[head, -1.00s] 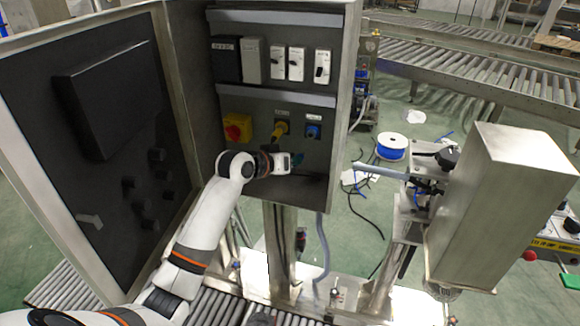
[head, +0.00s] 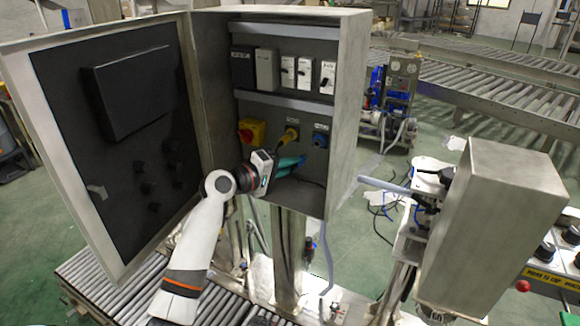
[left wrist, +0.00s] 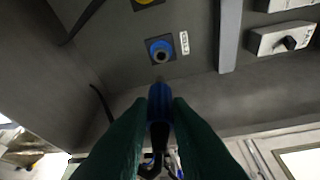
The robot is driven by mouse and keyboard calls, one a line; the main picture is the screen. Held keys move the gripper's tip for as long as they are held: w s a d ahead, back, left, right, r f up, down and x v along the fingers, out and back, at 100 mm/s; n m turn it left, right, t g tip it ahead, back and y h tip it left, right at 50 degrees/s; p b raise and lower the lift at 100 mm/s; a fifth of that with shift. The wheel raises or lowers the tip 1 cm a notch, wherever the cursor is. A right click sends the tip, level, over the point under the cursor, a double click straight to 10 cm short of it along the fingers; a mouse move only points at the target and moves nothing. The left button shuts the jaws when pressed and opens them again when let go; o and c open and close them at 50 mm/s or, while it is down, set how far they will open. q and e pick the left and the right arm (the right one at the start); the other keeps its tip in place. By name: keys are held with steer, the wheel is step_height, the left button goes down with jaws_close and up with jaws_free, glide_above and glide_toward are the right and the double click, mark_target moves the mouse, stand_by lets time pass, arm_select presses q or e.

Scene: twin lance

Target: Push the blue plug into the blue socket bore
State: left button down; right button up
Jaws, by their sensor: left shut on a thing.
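The blue socket (head: 320,139) is on the dark panel inside the open cabinet, right of the yellow one. In the left wrist view the blue socket (left wrist: 160,50) shows as a round blue ring with an open bore on a square plate. My left gripper (head: 296,162) is inside the cabinet, below and left of the socket. Its teal fingers are shut on the blue plug (left wrist: 160,102), whose front end points toward the socket. In the left wrist view the plug appears below the bore with a gap between them. In the head view the plug is mostly hidden by the fingers. My right gripper is not seen.
A row of breakers (head: 304,74) is above. The cabinet door (head: 120,140) stands open on the left. A dark cable (left wrist: 103,103) hangs inside the cabinet.

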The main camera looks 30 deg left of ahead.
arm_select(q)
steer(key=shift+w+d, duration=0.15)
steer(key=shift+w, duration=0.6)
steer(key=w+b, duration=0.1)
steer(key=w, duration=0.3)
steer(key=shift+w+b, duration=0.15)
steer(key=shift+b, duration=0.25)
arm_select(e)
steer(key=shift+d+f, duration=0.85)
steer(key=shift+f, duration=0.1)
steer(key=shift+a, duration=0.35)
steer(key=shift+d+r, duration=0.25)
arm_select(q)
steer(key=shift+w+a, duration=0.2)
steer(key=shift+w, duration=0.4)
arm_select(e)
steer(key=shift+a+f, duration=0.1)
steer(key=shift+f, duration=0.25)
arm_select(q)
steer(key=shift+w+b, duration=0.45)
steer(key=shift+w, duration=0.35)
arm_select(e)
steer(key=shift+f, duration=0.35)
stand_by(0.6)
